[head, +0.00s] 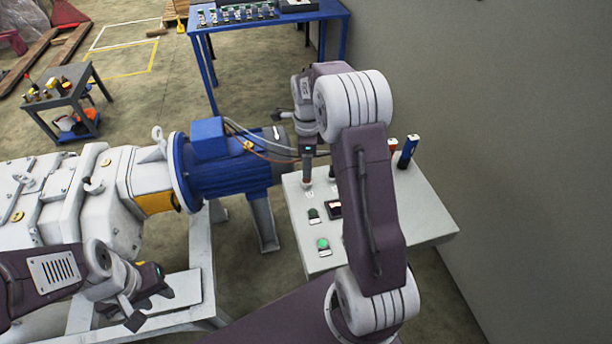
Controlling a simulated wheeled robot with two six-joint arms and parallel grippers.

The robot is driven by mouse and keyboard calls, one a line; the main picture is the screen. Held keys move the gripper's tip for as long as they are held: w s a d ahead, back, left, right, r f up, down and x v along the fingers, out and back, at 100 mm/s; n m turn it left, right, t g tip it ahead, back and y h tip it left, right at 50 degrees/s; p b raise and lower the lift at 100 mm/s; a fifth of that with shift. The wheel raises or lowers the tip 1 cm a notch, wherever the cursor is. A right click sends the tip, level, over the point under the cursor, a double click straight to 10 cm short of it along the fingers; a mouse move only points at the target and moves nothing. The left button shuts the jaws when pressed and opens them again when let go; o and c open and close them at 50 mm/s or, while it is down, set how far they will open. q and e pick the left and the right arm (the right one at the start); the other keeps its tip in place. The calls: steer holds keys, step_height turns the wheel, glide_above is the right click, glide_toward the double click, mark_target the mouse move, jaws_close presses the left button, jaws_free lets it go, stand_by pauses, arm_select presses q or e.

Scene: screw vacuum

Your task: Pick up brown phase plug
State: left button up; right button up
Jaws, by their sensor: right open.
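A small brown plug-like piece (307,171) stands upright at the far left edge of the grey panel table (423,211); it is small and partly covered, so I cannot be sure it is the brown phase plug. My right gripper (307,156) points down directly over it, partly hidden by my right arm; whether the fingers are around it or touching it is not clear. An orange-brown piece (392,143) stands at the panel's back, beside a dark blue plug (407,151). My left gripper (150,308) is open and empty at the lower left.
A blue motor (228,170) on a white machine (105,185) stands left of the panel. A blue table (270,17) stands behind, a grey wall (500,130) at right. My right arm covers the panel's middle.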

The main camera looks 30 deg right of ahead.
steer(key=f, duration=0.4)
steer(key=shift+s+a, duration=0.25)
steer(key=shift+s, duration=0.05)
steer(key=shift+w+f, duration=0.25)
steer(key=shift+f, duration=0.15)
steer(key=shift+s+r, duration=0.1)
steer(key=shift+s, duration=0.05)
jaws_close()
arm_select(q)
steer(key=shift+s+r, duration=0.2)
steer(key=shift+r, duration=0.15)
arm_select(e)
step_height(320, 180, up, 4)
steer(key=shift+r, duration=0.1)
arm_select(q)
steer(key=shift+a+f+b, duration=0.1)
steer(key=shift+f+b, duration=0.6)
steer(key=shift+f, duration=0.2)
arm_select(e)
steer(key=s+d+r, duration=0.6)
steer(key=s, duration=0.3)
steer(key=shift+s+d+r, duration=0.25)
steer(key=shift+d+r, duration=0.05)
steer(key=shift+r, duration=0.05)
